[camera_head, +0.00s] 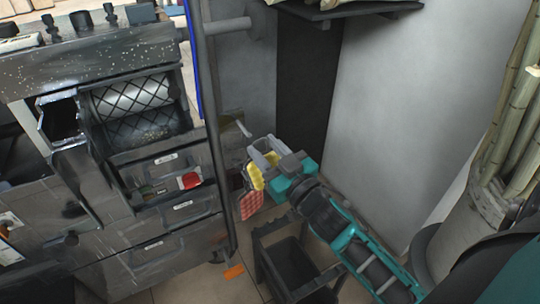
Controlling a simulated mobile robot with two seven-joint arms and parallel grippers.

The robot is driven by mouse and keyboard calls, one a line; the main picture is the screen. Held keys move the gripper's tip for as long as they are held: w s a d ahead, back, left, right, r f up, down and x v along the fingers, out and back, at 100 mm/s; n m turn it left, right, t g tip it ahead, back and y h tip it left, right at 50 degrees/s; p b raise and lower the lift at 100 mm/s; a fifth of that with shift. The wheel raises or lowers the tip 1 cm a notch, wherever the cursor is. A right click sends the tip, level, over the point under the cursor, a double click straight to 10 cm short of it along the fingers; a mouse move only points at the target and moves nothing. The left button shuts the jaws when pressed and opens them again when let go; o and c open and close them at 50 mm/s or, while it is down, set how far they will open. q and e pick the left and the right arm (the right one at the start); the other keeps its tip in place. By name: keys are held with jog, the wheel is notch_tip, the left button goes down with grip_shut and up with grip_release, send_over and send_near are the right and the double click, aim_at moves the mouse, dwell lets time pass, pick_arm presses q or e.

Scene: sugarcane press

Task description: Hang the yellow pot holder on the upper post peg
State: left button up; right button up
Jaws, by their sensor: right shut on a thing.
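The yellow pot holder (256,178) is between the jaws of my right gripper (262,160), which reaches in from the lower right. The jaws are shut on it and hide part of it. A dark upright post (213,120) stands just left of the gripper. A small pale peg (243,129) juts out beside the post, slightly above and left of the jaws. A thicker grey bar (230,26) juts right from the post near the top. The pot holder looks apart from both. My left gripper is out of view.
A red checked cloth (250,206) hangs just below the gripper, close to the post. A dark bin (290,262) stands below my right arm. The press machine (130,130) with drawers fills the left. A dark shelf (345,10) is above; cane stalks (515,130) stand at right.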

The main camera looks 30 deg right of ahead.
jog(key=shift+w+f+b, duration=0.15)
jog(key=shift+w+b, duration=0.25)
jog(key=shift+w, duration=1.15)
pick_arm(q)
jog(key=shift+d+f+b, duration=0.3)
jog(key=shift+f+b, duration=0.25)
jog(key=shift+b, duration=0.05)
pick_arm(e)
jog(key=shift+w+d+f, duration=0.1)
jog(key=shift+w+f, duration=0.1)
jog(key=shift+w, duration=0.55)
jog(key=shift+w+d+f, duration=0.1)
jog(key=shift+w+f, duration=0.05)
jog(key=shift+w, duration=0.55)
jog(key=shift+w+f, duration=0.2)
jog(key=shift+w, duration=0.55)
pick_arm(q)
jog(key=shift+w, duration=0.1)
pick_arm(e)
jog(key=o, duration=1.2)
jog(key=shift+o, duration=0.2)
pick_arm(q)
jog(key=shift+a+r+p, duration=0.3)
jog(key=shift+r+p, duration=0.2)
jog(key=shift+p, duration=0.5)
pick_arm(e)
jog(key=s+f, duration=0.1)
jog(key=s, duration=1.1)
jog(key=shift+s+d+f, duration=0.15)
jog(key=shift+s+d, duration=0.25)
